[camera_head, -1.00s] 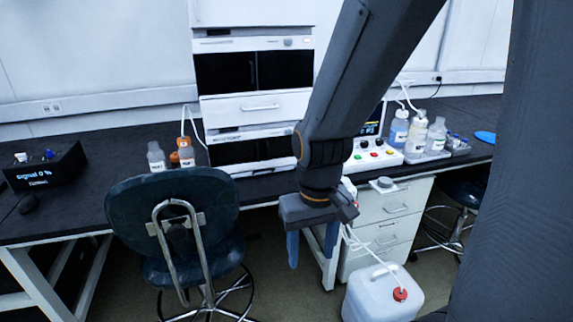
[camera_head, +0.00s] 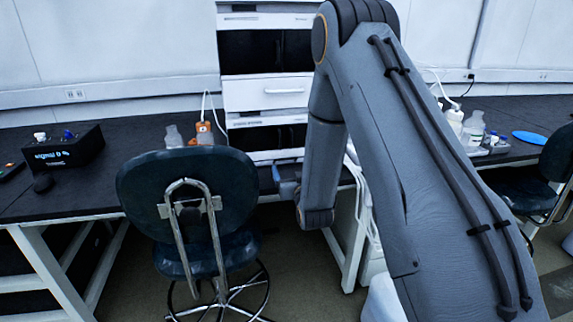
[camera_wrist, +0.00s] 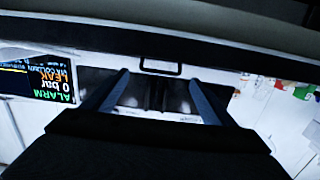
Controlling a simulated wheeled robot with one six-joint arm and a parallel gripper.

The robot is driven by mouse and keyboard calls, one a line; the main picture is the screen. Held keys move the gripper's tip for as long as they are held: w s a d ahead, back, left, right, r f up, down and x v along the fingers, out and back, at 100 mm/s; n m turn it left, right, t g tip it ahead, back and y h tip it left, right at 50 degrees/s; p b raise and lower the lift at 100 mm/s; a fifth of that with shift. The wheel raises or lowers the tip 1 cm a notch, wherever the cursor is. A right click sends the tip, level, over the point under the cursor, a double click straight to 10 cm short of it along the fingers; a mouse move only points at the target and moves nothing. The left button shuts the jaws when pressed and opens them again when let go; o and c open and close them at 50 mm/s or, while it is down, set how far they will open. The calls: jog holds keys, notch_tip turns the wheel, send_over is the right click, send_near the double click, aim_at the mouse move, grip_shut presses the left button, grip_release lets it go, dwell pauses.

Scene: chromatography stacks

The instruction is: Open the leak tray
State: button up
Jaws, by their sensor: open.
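In the wrist view, which is upside down, a dark-outlined bar handle (camera_wrist: 160,67) sits on a white panel beside the dark doors of a stack module. I take this panel for the leak tray; it looks closed. My gripper (camera_wrist: 158,80) is open and empty, its two blue fingers on either side of the handle's line. Whether they reach the handle is unclear. In the head view my gripper (camera_head: 286,187) is low in front of the stack, mostly hidden by my arm. A white drawer front (camera_head: 266,94) with a handle shows higher up, between the two modules.
A dark chair (camera_head: 185,195) stands before the bench, left of my arm. A screen (camera_wrist: 40,80) reads LEAK, 0 bar and ALARM. Bottles (camera_head: 204,133) stand left of the stack. A black signal box (camera_head: 65,148) sits on the left bench (camera_head: 100,190).

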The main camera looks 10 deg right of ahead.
aim_at(287, 159)
jog(key=shift+w+f+t, duration=0.1)
jog(key=shift+w+t, duration=0.2)
jog(key=shift+t, duration=0.1)
jog(key=w, duration=0.7)
jog(key=shift+w, duration=0.25)
jog(key=c, duration=1.3)
jog(key=s+p, duration=0.3)
jog(key=s, duration=0.8)
jog(key=shift+s+p, duration=0.4)
jog(key=o, duration=1.3)
jog(key=shift+d, duration=0.15)
